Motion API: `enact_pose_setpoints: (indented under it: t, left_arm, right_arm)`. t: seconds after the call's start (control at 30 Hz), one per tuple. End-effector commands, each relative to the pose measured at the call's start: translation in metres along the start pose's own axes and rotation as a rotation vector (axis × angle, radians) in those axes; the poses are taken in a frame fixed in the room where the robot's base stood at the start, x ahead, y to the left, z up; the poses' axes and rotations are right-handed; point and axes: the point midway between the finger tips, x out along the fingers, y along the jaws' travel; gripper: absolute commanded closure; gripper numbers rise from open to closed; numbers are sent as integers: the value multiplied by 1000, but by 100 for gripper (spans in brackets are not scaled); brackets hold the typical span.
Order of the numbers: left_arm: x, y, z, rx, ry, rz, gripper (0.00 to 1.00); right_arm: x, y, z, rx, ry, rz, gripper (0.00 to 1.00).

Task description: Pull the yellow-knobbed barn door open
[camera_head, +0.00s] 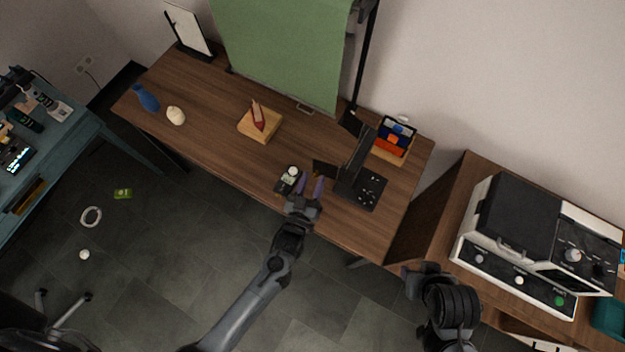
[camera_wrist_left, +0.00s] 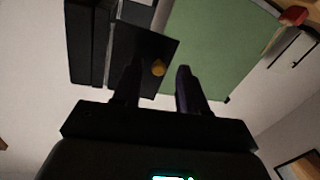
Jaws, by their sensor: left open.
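The barn door is a thin dark flap (camera_head: 325,169) on the left side of a black lamp (camera_head: 357,150) on the wooden table. In the left wrist view the black door (camera_wrist_left: 150,48) carries a round yellow knob (camera_wrist_left: 158,68). My left gripper (camera_head: 311,186) is open at the table's front, just below the flap. In the left wrist view its fingers (camera_wrist_left: 158,82) appear on either side of the knob; I cannot tell whether they touch it. My right gripper (camera_head: 412,277) is dark and low at the lower right, its jaws unclear.
A small meter with a white dome (camera_head: 288,178) lies just left of my left gripper. A black plate with pale dots (camera_head: 368,191) lies right. A wooden block (camera_head: 262,124), a tray of coloured items (camera_head: 392,146) and a green backdrop (camera_head: 285,45) stand farther back.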

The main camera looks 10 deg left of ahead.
Motion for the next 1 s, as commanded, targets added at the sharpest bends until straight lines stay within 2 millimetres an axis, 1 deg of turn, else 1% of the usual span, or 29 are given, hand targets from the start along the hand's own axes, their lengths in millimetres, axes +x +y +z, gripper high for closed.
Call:
enact_pose_setpoints:
  t: [0.17, 0.4, 0.6, 0.8, 1.0]
  left_arm:
    - [-20, 0, 1, 0, -2, 0, 58]
    - [-63, 0, 2, 1, -4, 0, 58]
    - [-90, 0, 1, 1, -3, 0, 58]
    - [-103, 0, 0, 1, -1, 0, 58]
    - [-105, 0, 0, 1, -1, 0, 58]
  right_arm:
    - [1, 1, 0, -4, -1, 4, 57]
    - [3, 1, 1, -3, 0, 4, 57]
    - [5, 0, 2, -1, 0, 2, 57]
    - [6, -1, 2, 4, 1, -2, 57]
    - [5, -1, 1, 6, 1, -4, 57]
